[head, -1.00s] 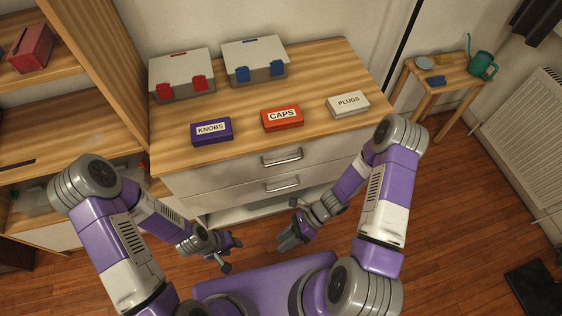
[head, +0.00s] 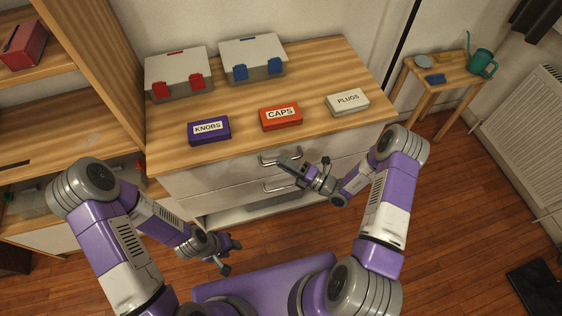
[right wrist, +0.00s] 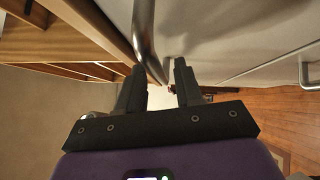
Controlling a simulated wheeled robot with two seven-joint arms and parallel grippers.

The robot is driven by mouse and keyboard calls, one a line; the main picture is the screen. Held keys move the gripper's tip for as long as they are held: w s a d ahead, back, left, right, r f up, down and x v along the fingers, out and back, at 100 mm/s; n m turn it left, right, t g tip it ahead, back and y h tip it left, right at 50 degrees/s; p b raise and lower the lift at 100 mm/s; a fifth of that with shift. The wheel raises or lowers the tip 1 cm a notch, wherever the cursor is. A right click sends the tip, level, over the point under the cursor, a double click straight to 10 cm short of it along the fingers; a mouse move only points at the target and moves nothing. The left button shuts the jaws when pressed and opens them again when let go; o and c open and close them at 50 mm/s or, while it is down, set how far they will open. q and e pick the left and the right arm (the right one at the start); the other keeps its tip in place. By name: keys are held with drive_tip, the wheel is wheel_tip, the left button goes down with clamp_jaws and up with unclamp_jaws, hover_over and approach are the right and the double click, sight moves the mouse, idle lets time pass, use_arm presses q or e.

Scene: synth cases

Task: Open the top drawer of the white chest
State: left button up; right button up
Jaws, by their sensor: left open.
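The white chest (head: 205,178) with a wooden top stands ahead. Its top drawer (head: 232,167) looks closed and has a metal bar handle (head: 268,161), partly hidden by my right gripper. My right gripper (head: 287,163) is at this handle. In the right wrist view its fingers (right wrist: 159,75) are apart, and the handle (right wrist: 144,35) runs to the gap between them; I cannot tell whether they touch it. The second drawer's handle (head: 275,187) is just below. My left gripper (head: 232,257) is open and empty, low in front of the chest.
On the chest top are a purple KNOBS box (head: 209,130), a red CAPS box (head: 281,117), a white PLUGS box (head: 347,102) and two grey cases (head: 178,74) (head: 252,59). A wooden shelf (head: 80,110) adjoins at left. A small table (head: 437,72) stands at right.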

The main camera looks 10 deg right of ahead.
drive_tip(key=shift+x, duration=0.8)
clamp_jaws()
